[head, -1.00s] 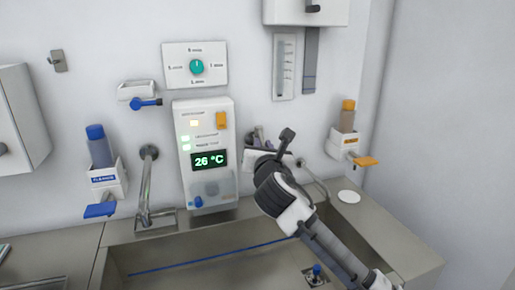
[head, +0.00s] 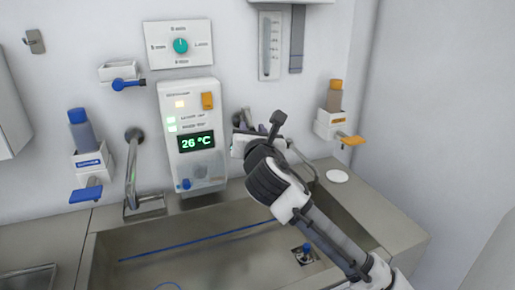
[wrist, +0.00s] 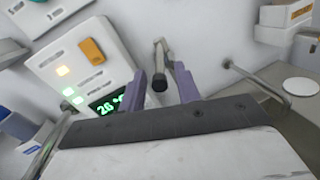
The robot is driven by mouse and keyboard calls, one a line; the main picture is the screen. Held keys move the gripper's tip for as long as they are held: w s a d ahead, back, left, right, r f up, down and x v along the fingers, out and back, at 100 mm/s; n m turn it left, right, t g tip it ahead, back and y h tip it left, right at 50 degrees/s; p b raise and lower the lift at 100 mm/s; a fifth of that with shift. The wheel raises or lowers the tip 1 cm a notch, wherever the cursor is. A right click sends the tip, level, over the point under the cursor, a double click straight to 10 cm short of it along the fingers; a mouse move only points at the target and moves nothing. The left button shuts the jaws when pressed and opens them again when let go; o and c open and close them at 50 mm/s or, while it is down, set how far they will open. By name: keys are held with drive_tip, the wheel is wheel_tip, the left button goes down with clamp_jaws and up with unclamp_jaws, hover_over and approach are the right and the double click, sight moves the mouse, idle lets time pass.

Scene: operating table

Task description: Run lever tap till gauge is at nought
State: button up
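A clear upright gauge (head: 270,45) with scale marks hangs on the wall; its level is too small to read. A metal spout (head: 307,163) bends out over the right side of the sink, behind my arm. In the wrist view, a lever (wrist: 158,78) with a dark round end stands between the two purple fingers of my gripper (wrist: 160,88). The fingers are apart, with a small gap showing on each side of the lever end. In the head view my gripper (head: 243,118) is at the wall behind my wrist, so its hold there is mostly hidden.
A white panel (head: 205,100) reading 26 °C and a green dial (head: 181,46) are left of my gripper. A blue-levered dispenser (head: 87,165) is far left, an orange-levered one (head: 335,115) right. The steel sink (head: 170,215) lies below. A white disc (head: 337,176) lies on its ledge.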

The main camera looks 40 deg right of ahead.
drive_tip(key=b+v, duration=0.3)
drive_tip(key=v, duration=0.8)
drive_tip(key=shift+c, duration=0.2)
